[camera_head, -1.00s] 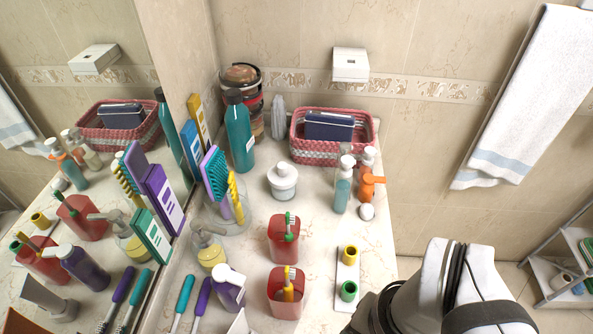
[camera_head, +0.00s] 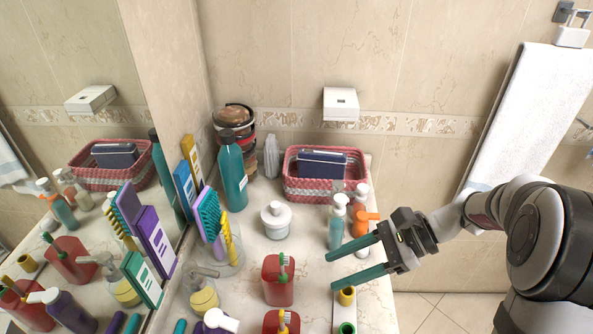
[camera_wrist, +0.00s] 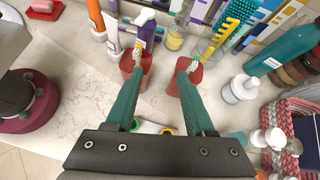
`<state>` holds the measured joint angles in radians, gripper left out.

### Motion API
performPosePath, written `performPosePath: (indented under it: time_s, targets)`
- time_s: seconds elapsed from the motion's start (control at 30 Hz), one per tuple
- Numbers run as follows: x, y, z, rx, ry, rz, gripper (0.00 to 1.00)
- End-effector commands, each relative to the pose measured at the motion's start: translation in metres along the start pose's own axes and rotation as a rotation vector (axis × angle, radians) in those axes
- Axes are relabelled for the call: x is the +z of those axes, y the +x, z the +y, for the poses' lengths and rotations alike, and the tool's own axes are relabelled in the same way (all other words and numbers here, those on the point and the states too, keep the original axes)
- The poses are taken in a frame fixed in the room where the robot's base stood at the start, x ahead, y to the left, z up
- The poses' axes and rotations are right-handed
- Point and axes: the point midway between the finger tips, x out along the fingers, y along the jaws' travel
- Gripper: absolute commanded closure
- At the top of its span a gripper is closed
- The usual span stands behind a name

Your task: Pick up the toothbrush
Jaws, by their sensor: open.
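A green toothbrush (camera_head: 284,262) stands in a red cup (camera_head: 278,288) mid-counter. A yellow toothbrush (camera_head: 283,319) stands in a second red cup (camera_head: 270,324) at the bottom edge of the head view. The frames do not show which one is meant. My gripper (camera_head: 331,271) is open and empty, its two teal fingers pointing left, to the right of the green toothbrush. In the wrist view, the yellow toothbrush (camera_wrist: 137,51) is by the left fingertip and the green toothbrush (camera_wrist: 192,67) by the right fingertip. The gap between the fingers (camera_wrist: 159,82) shows bare counter.
A teal pump bottle (camera_head: 337,225) and an orange one (camera_head: 361,222) stand just behind my gripper. A white jar (camera_head: 276,220), a glass with combs (camera_head: 228,258) and a pink basket (camera_head: 325,189) stand farther back. A mirror (camera_head: 75,140) borders the left. A white holder (camera_head: 344,319) lies in front.

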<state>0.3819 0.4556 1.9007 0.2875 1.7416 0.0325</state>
Motion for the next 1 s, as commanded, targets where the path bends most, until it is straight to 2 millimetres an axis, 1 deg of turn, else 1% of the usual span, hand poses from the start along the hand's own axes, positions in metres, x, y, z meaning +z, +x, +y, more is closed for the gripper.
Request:
performPosePath:
  time_s: [0.03,0.1,0.17,0.23,0.27,0.37,0.4,0.53,0.6,0.73,0.9,1.0]
  targets:
    - [-0.019,-0.004,-0.017,-0.050,0.071,-0.067,0.46]
    - [-0.038,-0.009,-0.034,-0.109,0.139,-0.141,0.46]
    - [-0.048,-0.011,-0.043,-0.140,0.173,-0.179,0.46]
    - [-0.052,-0.009,-0.048,-0.156,0.189,-0.200,0.46]
    - [-0.052,-0.004,-0.049,-0.157,0.190,-0.203,0.46]
    - [-0.046,0.023,-0.053,-0.154,0.189,-0.203,0.46]
    - [-0.044,0.035,-0.055,-0.153,0.188,-0.202,0.46]
    - [-0.037,0.069,-0.060,-0.152,0.189,-0.200,0.46]
    - [-0.035,0.081,-0.063,-0.153,0.188,-0.200,0.46]
    - [-0.031,0.096,-0.066,-0.153,0.187,-0.199,0.46]
    - [-0.022,0.128,-0.073,-0.151,0.189,-0.198,0.46]
    - [-0.020,0.138,-0.075,-0.154,0.189,-0.197,0.46]
